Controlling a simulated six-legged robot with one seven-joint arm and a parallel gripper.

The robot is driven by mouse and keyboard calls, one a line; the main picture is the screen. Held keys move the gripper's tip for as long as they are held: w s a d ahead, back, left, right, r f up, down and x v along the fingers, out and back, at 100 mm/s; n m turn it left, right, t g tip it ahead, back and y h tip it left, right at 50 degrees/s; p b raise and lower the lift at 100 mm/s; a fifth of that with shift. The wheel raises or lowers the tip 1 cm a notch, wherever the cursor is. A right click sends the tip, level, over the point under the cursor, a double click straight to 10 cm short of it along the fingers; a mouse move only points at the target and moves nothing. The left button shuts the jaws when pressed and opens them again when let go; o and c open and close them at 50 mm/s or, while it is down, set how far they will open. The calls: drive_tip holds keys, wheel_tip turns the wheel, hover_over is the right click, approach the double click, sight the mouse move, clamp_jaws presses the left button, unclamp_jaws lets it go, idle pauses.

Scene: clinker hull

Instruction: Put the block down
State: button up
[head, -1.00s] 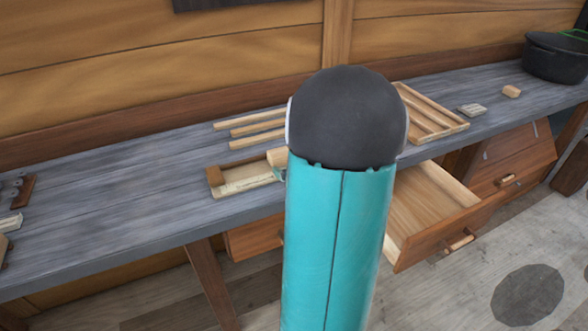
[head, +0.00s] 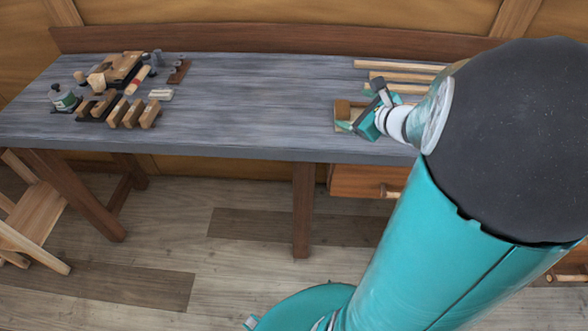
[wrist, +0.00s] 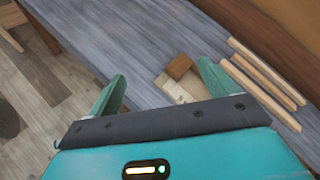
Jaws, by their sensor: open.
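My gripper (head: 368,115) is open over the front right part of the workbench. In the wrist view its two teal fingers (wrist: 162,72) stand wide apart with nothing between them that I can see as held. A brown wooden block (wrist: 178,66) shows beyond the fingertips, nearer the right finger, at the end of a pale flat wooden piece (wrist: 170,86). The brown block also shows in the head view (head: 343,108), beside the gripper. Whether it is a loose block or part of the pale piece I cannot tell. The gripper bar hides the near part of the pale piece.
Pale wooden strips (head: 385,76) lie behind the gripper on the grey workbench (head: 250,100). Several wooden blocks (head: 125,112) and a small bottle (head: 63,97) crowd the bench's left end. The bench's middle is clear. A wooden stool or chair (head: 35,215) stands at lower left.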

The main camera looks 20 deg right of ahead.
drive_tip(key=s+a+r+n+g+y, duration=0.2)
drive_tip(key=a+n+g, duration=0.1)
drive_tip(key=a+n, duration=0.6)
drive_tip(key=s+a+r+n+g+y, duration=0.1)
drive_tip(key=s+a+n+g+y, duration=0.15)
drive_tip(key=a+n, duration=0.65)
drive_tip(key=s+a+r+n+g+h, duration=0.1)
drive_tip(key=s+a+n+h, duration=0.4)
drive_tip(key=s+n, duration=0.6)
drive_tip(key=shift+a+r+n+g, duration=0.3)
drive_tip(key=shift+a+r+g, duration=0.05)
drive_tip(key=shift+a+r, duration=0.55)
